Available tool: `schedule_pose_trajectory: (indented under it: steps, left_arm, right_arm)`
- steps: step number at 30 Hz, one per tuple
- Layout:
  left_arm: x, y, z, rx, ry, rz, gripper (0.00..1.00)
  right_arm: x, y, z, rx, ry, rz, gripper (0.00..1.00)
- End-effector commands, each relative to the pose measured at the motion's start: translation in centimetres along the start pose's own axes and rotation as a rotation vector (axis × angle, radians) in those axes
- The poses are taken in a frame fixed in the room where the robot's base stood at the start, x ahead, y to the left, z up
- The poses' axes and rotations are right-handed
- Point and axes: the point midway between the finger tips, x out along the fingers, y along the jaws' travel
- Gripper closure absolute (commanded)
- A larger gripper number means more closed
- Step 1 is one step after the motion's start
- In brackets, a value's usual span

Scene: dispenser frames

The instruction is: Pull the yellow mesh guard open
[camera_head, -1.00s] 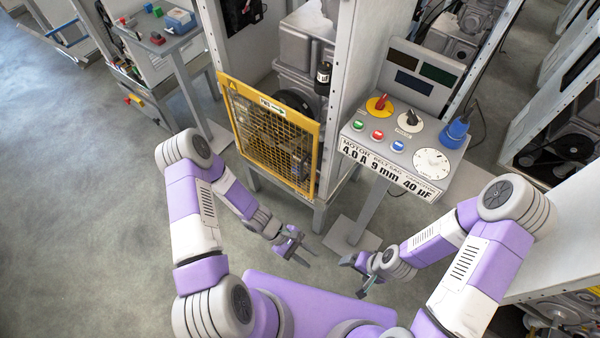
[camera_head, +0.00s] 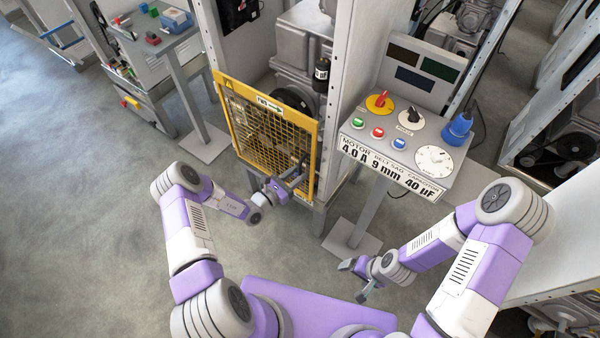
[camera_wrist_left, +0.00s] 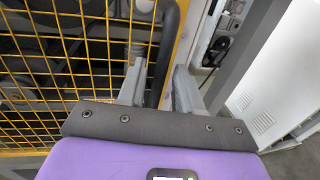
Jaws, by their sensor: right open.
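The yellow mesh guard (camera_head: 233,128) covers the front of the middle machine cabinet and looks shut; its mesh also fills the left of the left wrist view (camera_wrist_left: 60,90). A dark bar handle (camera_wrist_left: 166,45) stands at its right side. My left gripper (camera_head: 291,183) is at the guard's lower right. In the left wrist view its two fingers (camera_wrist_left: 160,82) lie on either side of the handle. Whether they press on it I cannot tell. My right gripper (camera_head: 358,278) is open and empty, low in front of the control panel, away from the guard.
A control panel (camera_head: 400,150) with knobs, buttons and a blue plug (camera_head: 457,129) stands on a post right of the guard. A grey side table (camera_head: 165,40) with small items is at the back left. The floor (camera_head: 80,200) left of the guard is clear.

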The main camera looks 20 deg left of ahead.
Motion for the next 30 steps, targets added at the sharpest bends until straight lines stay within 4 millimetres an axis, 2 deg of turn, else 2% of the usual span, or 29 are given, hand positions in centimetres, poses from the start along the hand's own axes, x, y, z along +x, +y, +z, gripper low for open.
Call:
schedule_pose_trajectory:
  steps: [6,14,21,30]
  left_arm:
    - [1.9,0.0,0.0,0.000,0.000,-0.002,0.66]
    - [2.0,0.0,0.0,-0.001,0.001,-0.002,0.66]
    - [2.0,0.0,0.0,-0.001,0.001,-0.002,1.00]
    - [1.9,0.0,0.0,-0.001,0.002,-0.002,1.00]
  right_arm:
    - [0.3,0.1,0.0,0.000,0.000,0.000,0.15]
    - [0.3,0.1,0.0,0.000,0.000,0.000,0.15]
    - [0.3,0.1,0.0,0.000,0.000,0.000,0.15]
    - [0.3,0.1,0.0,0.000,0.000,0.000,0.15]
